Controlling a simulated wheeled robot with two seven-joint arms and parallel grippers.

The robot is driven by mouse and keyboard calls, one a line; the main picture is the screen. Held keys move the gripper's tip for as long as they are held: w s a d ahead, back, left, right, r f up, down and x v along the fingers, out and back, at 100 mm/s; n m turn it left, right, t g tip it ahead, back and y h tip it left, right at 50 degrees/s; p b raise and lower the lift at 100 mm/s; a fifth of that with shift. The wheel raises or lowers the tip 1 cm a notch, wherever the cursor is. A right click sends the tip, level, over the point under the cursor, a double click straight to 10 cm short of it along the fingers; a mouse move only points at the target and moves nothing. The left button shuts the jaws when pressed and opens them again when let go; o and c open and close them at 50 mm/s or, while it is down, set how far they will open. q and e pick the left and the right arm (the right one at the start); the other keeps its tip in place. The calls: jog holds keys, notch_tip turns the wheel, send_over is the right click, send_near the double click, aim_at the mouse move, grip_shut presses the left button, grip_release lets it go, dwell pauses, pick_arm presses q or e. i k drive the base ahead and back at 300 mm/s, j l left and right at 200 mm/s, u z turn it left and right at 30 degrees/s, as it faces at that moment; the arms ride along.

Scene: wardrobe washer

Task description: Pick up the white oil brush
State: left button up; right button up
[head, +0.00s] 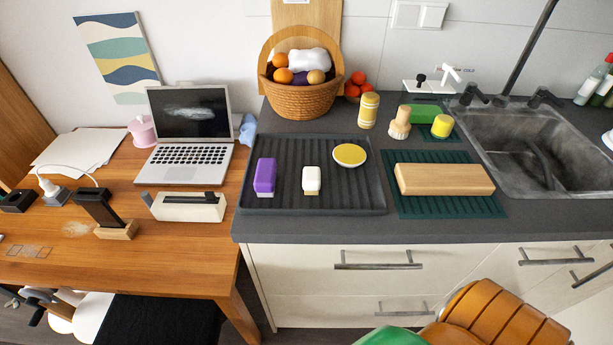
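The white oil brush (311,180) appears to be the small white block with a pale yellowish lower end. It lies on the dark ribbed tray (330,206) on the counter, near the tray's middle. A similar purple brush (265,177) lies to its left, apart from it. A round yellow-topped dish (350,155) sits to its upper right on the same tray. Nothing covers the white brush. Neither of my grippers can be made out in the head view.
A wooden block (444,179) lies on a green mat (470,208) right of the tray. A fruit basket (302,99) stands behind the tray. The sink (550,150) is at right. A laptop (190,130) is on the wooden table (120,262) at left.

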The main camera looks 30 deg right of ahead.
aim_at(312, 175)
jog(key=z, duration=1.35)
jog(key=i+l+u, duration=0.1)
jog(key=l+u, duration=0.35)
jog(key=l, duration=0.2)
jog(key=l+u, duration=0.45)
jog(key=l, duration=0.2)
jog(key=k, duration=0.05)
